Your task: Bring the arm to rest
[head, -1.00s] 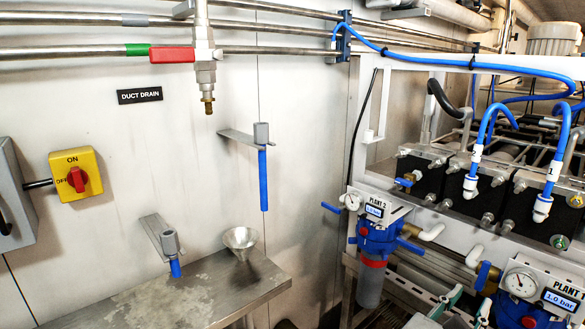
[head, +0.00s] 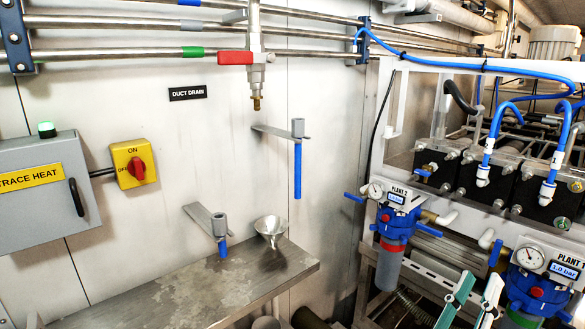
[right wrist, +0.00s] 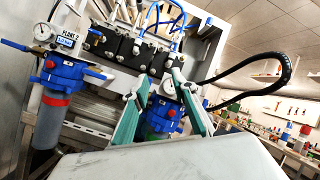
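My right gripper (head: 480,283) shows at the bottom right of the head view, in front of the Plant 1 and Plant 2 filter units. Its two teal-and-grey fingers stand apart. In the right wrist view the gripper (right wrist: 161,84) is open, with the blue Plant 1 filter housing (right wrist: 165,112) seen behind the gap. Nothing is held between the fingers. Whether the fingers touch any part of the rack cannot be told. My left gripper is in neither view.
The Plant 2 filter (head: 391,235) hangs from the white rack. A blue-handled rod (head: 298,170) and a grey electrical box (head: 40,190) are on the wall. A black hose (right wrist: 262,90) loops at the right.

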